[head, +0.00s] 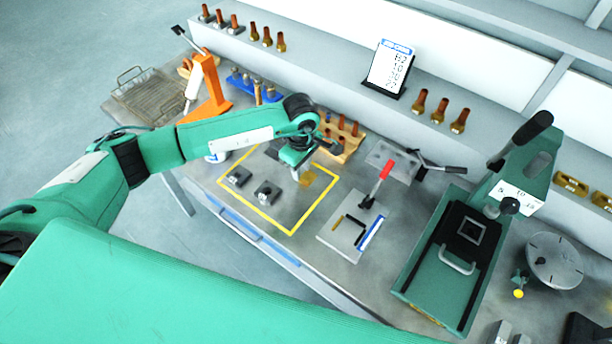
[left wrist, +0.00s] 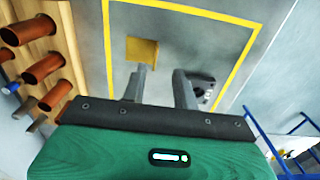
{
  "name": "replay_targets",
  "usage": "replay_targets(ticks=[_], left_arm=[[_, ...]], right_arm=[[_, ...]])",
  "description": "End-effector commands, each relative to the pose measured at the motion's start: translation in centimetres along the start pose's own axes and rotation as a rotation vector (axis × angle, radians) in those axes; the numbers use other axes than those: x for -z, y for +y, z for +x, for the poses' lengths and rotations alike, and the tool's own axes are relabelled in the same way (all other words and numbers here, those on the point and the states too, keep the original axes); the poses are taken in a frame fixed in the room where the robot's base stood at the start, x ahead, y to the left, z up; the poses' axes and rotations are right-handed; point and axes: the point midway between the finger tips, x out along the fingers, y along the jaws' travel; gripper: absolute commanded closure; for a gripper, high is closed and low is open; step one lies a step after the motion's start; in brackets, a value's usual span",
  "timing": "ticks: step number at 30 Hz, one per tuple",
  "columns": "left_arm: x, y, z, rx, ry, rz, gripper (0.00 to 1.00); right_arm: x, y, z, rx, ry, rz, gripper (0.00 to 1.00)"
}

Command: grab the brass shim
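The brass shim (head: 307,180) is a small flat gold square lying on the grey bench, inside the yellow taped outline (head: 291,234) near its right side. It also shows in the left wrist view (left wrist: 142,50), just beyond the fingertips, with its lower edge partly covered by one finger. My left gripper (head: 296,172) points down over the taped area, close to the shim on its left. In the left wrist view its two fingers (left wrist: 161,78) stand apart with nothing between them. Contact with the shim cannot be seen. My right gripper is not in view.
Two dark blocks (head: 266,193) sit inside the outline, left of the shim. A wooden rack of copper-coloured pegs (head: 342,140) stands behind. A red-handled toggle clamp plate (head: 345,238) lies to the right, with a green press (head: 440,285) beyond. An orange stand (head: 208,85) is at the back left.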

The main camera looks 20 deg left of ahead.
Motion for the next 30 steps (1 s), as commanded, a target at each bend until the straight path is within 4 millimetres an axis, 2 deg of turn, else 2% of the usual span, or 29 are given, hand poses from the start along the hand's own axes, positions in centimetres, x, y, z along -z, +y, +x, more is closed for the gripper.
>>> replay_targets(ticks=[4, 9, 15, 22, 26, 27, 30], left_arm=[[-0.2, 0.2, 0.9, 0.003, -0.002, 0.0, 0.71], [-0.3, 0.6, 3.0, 0.004, -0.002, -0.001, 0.71], [-0.3, 0.6, 4.9, 0.002, -0.002, 0.001, 0.71], [-0.2, 0.6, 5.1, 0.001, -0.001, 0.001, 0.71], [-0.2, 0.6, 5.1, 0.001, -0.001, 0.0, 0.96], [-0.2, 0.6, 5.1, 0.001, -0.001, 0.0, 1.0], [-0.2, 0.6, 5.1, 0.001, -0.001, 0.0, 1.0]], right_arm=[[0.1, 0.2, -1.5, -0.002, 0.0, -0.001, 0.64], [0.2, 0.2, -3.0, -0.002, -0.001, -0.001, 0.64], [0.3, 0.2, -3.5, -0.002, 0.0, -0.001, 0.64], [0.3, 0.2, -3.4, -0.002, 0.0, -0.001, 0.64], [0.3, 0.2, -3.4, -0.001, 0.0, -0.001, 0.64], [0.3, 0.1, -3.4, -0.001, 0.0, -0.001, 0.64], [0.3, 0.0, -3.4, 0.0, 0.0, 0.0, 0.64]])
